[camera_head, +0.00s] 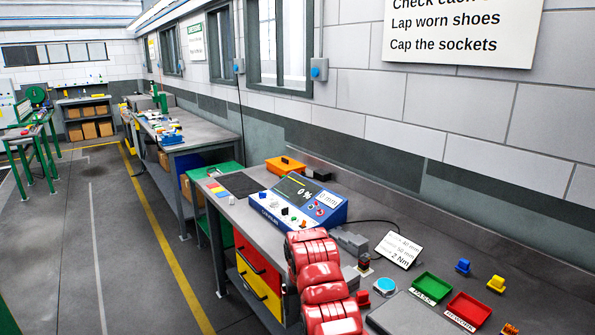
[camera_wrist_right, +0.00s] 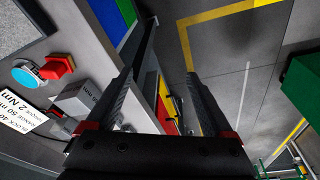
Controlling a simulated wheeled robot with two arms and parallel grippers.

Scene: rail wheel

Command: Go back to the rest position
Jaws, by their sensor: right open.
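My right gripper (camera_wrist_right: 160,73) shows in the right wrist view with its two dark fingers apart and nothing between them. It hangs over the front edge of the workbench, above the floor (camera_wrist_right: 235,65). In the head view a red arm of mine reaches in from the bottom, in front of the workbench (camera_head: 420,316); its gripper cannot be made out there. My left gripper is in neither view.
The bench carries a blue meter box (camera_head: 297,202), a cyan button (camera_head: 384,287), a white card (camera_head: 398,249), a green tray (camera_head: 431,288) and a red tray (camera_head: 468,310). Red (camera_head: 257,263) and yellow (camera_head: 258,290) drawers sit below. Floor is open at left.

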